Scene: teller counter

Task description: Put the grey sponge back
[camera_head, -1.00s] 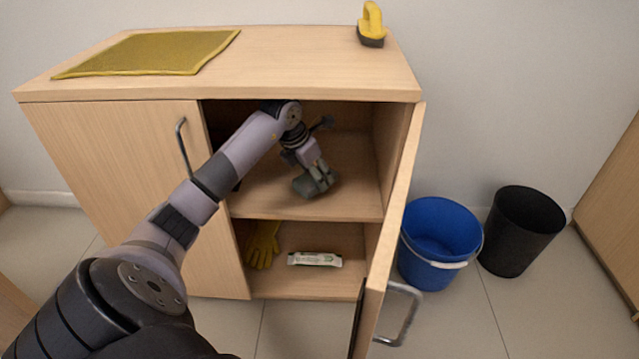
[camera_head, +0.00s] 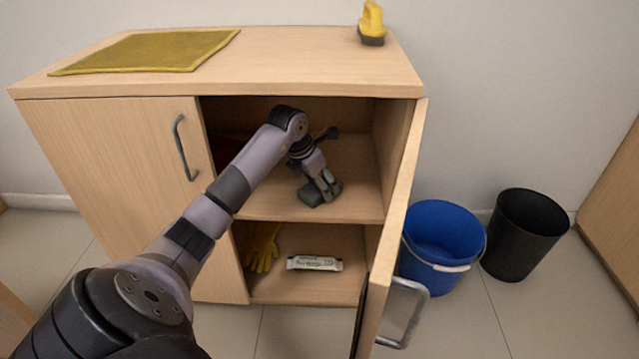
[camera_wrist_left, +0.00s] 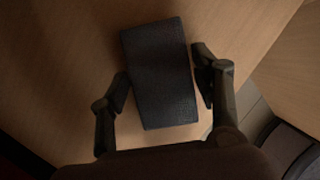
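The grey sponge (camera_wrist_left: 160,80) is a dark, rectangular block between the two fingers of my left gripper in the left wrist view. In the head view the sponge (camera_head: 311,196) is small and partly covered by the gripper, low over or on the upper shelf (camera_head: 358,185) of the open cabinet. My left gripper (camera_head: 324,187) reaches into this compartment. Whether the sponge's underside touches the shelf is unclear. My right gripper is out of view.
The open cabinet door (camera_head: 396,220) stands close to the right of the compartment. A yellow glove (camera_head: 262,249) and a white packet (camera_head: 315,263) lie on the lower shelf. A yellow-handled brush (camera_head: 371,25) and an olive mat (camera_head: 145,52) are on top. A blue bucket (camera_head: 440,240) and black bin (camera_head: 522,235) stand right.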

